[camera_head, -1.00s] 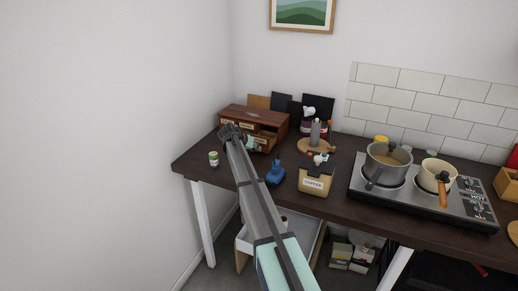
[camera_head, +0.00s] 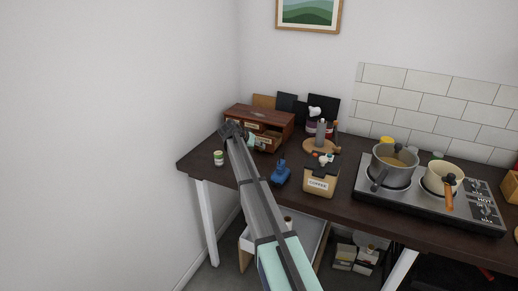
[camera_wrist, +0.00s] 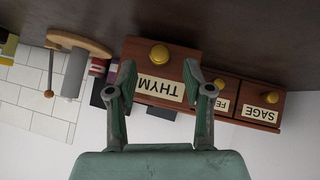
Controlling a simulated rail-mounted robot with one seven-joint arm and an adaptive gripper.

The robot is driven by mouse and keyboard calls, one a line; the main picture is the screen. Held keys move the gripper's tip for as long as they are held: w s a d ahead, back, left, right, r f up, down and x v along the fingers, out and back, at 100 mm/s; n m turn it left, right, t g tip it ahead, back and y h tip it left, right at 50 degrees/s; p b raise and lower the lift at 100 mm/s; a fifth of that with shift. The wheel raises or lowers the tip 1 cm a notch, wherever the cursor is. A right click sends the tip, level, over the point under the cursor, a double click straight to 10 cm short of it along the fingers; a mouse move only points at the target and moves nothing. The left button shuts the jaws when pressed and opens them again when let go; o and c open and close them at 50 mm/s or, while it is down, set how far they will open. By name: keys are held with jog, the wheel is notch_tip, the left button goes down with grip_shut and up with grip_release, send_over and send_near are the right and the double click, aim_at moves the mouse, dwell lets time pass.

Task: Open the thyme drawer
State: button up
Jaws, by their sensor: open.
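The thyme drawer (camera_wrist: 124,72) is in the wooden spice cabinet (camera_head: 262,113). In the upside-down wrist view, its label reads "THYM", with the end covered by a finger, and it has a round yellow knob (camera_wrist: 158,54). Its front stands out ahead of the other drawer fronts. In the head view the drawer (camera_head: 268,142) sticks out of the cabinet's right part, partly open. My gripper (camera_head: 233,130) is at the cabinet's left front. In the wrist view my gripper (camera_wrist: 159,68) is open and empty, its fingers spread in front of the drawer. I cannot see contact with the knob.
The sage drawer (camera_wrist: 262,99) and another partly hidden drawer (camera_wrist: 221,90) look shut. A small green-and-white can (camera_head: 218,158), a blue object (camera_head: 280,174) and a coffee container (camera_head: 320,178) stand near the cabinet. Pots stand on the stove (camera_head: 440,203) at right. A wall is at left.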

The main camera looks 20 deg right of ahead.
jog(key=v, duration=0.9)
